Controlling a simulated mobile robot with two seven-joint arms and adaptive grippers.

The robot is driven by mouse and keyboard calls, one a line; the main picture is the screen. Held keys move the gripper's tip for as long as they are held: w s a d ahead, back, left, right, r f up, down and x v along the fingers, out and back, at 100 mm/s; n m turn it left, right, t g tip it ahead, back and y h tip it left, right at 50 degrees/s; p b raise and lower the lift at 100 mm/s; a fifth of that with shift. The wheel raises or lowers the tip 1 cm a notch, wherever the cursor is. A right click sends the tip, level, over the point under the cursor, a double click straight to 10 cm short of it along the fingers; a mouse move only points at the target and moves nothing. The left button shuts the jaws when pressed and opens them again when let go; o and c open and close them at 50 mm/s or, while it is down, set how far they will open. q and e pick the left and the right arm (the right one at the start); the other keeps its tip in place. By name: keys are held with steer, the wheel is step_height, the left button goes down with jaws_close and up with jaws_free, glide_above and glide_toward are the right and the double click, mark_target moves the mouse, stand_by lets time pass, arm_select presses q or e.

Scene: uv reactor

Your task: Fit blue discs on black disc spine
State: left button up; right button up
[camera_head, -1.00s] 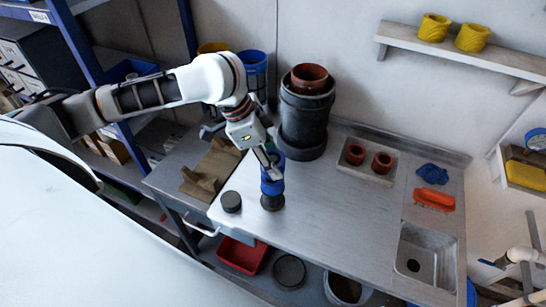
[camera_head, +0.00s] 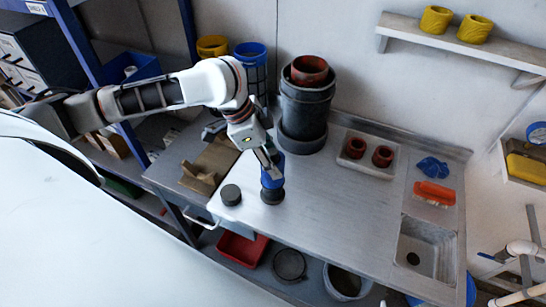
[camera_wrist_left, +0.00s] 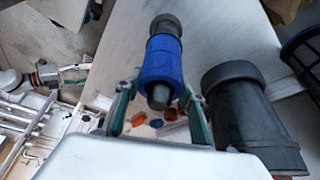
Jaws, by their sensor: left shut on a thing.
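The black disc spine (camera_head: 272,197) stands upright on the metal worktop. A blue disc section (camera_head: 271,179) sits around the spine above its black base. My left gripper (camera_head: 268,162) is at the top of the blue section and shut on a blue disc. In the left wrist view the blue discs (camera_wrist_left: 162,60) show as one blue cylinder, with the black spine protruding at both ends. There the left gripper's two fingers (camera_wrist_left: 158,102) lie on either side of the near end. Seams between discs are too small to tell.
A tall dark vessel (camera_head: 304,105) stands behind the spine. A small dark round piece (camera_head: 231,195) lies left of it, near the worktop's front edge. A tray with red-brown rings (camera_head: 354,149) and a sink (camera_head: 419,252) are to the right. The worktop's middle is clear.

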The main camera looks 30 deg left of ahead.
stand_by(0.3)
arm_select(q)
steer(key=o, duration=1.2)
steer(key=shift+a+r, duration=0.1)
steer(key=v, duration=1.1)
steer(key=shift+a+r, duration=0.1)
steer(key=shift+r, duration=0.25)
steer(key=shift+s+f, duration=0.1)
